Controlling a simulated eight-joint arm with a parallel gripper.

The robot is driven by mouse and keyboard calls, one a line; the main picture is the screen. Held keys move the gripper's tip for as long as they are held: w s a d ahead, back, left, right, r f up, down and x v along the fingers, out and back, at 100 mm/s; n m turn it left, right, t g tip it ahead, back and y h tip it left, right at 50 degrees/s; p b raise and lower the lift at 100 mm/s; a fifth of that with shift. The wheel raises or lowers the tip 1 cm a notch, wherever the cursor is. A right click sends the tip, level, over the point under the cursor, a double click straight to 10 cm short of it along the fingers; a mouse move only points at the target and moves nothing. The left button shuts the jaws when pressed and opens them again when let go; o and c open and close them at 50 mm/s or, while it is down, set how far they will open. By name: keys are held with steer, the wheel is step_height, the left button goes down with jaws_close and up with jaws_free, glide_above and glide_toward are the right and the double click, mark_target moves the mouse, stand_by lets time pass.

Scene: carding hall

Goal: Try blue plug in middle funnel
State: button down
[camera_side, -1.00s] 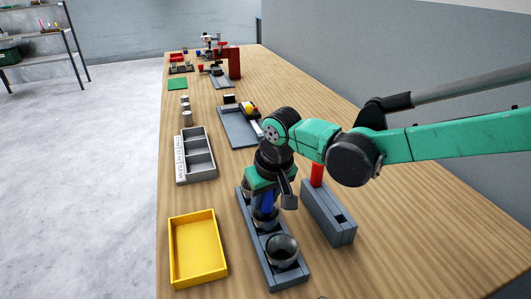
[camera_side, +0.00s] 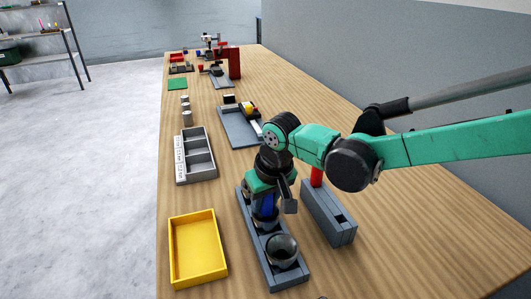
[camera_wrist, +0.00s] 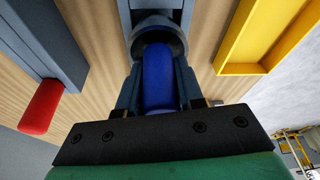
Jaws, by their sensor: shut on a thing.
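The blue plug (camera_side: 266,205) is held upright in my gripper (camera_side: 265,213), whose jaws are shut on it. In the wrist view the blue plug (camera_wrist: 159,80) sits between the fingers (camera_wrist: 160,98). Its lower end is at the mouth of the middle funnel (camera_wrist: 151,22), a dark metal cup; I cannot tell how deep it is. The funnels stand in a grey rack (camera_side: 287,283). The near funnel (camera_side: 283,250) is empty and in plain view.
A grey block (camera_side: 328,215) with a red plug (camera_side: 317,177) stands close on the right. A yellow tray (camera_side: 197,249) lies empty to the left. A grey compartment tray (camera_side: 196,156) and a grey board (camera_side: 238,130) lie farther back. The right front of the table is clear.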

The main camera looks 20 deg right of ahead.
steer(key=shift+r, duration=0.1)
stand_by(0.5)
steer(key=shift+r, duration=3.9)
